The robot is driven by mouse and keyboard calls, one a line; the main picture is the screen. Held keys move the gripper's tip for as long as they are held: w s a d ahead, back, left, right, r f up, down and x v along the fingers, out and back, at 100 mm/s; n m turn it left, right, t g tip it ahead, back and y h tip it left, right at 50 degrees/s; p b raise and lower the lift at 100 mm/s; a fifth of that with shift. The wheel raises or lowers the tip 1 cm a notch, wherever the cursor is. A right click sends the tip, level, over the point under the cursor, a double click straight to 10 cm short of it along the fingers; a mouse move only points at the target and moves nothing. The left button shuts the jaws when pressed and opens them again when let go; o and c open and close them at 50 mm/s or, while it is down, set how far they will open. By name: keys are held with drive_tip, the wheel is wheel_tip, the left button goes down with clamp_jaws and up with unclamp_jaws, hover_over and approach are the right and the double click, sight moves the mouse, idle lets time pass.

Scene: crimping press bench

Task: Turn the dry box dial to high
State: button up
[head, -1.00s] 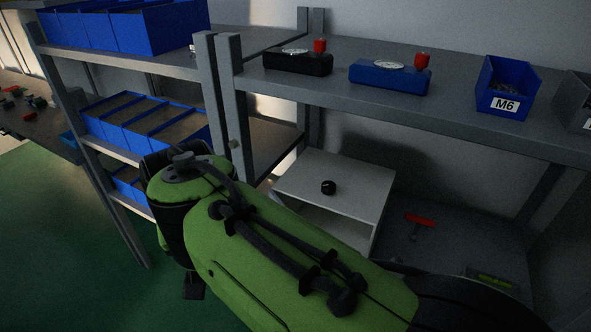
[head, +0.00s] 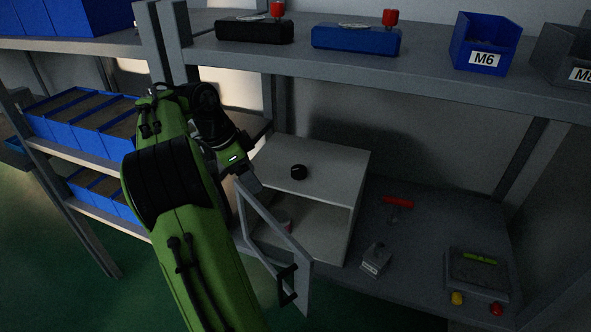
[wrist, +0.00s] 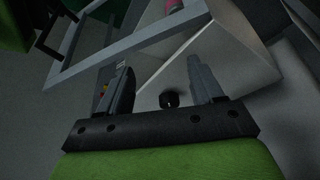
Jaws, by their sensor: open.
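The dry box (head: 330,172) is a pale box on the lower shelf, and a black round dial (head: 299,171) sits on its top. Its framed door (head: 272,232) stands open toward the front, with a black handle. My gripper (head: 248,178) is at the left edge of the box top, to the left of the dial. In the wrist view my gripper (wrist: 160,72) is open and empty, and the dial (wrist: 169,99) shows between the two fingers, apparently beyond them. I cannot read the dial's setting.
A pinkish item (head: 284,220) stands inside the box. A red-handled tool (head: 398,202), a small grey block (head: 375,258) and a scale-like device (head: 478,275) lie to the right. The upper shelf (head: 420,68) overhangs behind; blue bins (head: 75,122) are left.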

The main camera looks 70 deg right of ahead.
sight(298, 169)
drive_tip(key=s+d, duration=0.2)
drive_tip(key=s, duration=0.1)
drive_tip(key=s+d, duration=0.2)
drive_tip(key=s, duration=0.1)
drive_tip(key=s+d+b, duration=0.1)
drive_tip(key=s+d, duration=0.2)
drive_tip(key=shift+s+f, duration=0.2)
drive_tip(key=shift+f, duration=0.3)
drive_tip(key=c, duration=1.1)
drive_tip(key=shift+o, duration=0.2)
drive_tip(key=shift+n+b, duration=0.35)
drive_tip(key=shift+n, duration=0.05)
drive_tip(key=n+b, duration=0.1)
drive_tip(key=n+t+h+b, duration=0.1)
drive_tip(key=n, duration=0.1)
drive_tip(key=shift+a+f+n+b, duration=0.1)
drive_tip(key=shift+a+n+b, duration=0.05)
drive_tip(key=shift+n+b, duration=0.2)
drive_tip(key=shift+s+n+t+h+b, duration=0.15)
drive_tip(key=shift+n+t+b, duration=0.4)
drive_tip(key=shift+n, duration=0.7)
drive_tip(key=shift+n+t+h+b, duration=0.15)
drive_tip(key=shift+n+t+b, duration=0.35)
drive_tip(key=shift+n, duration=0.7)
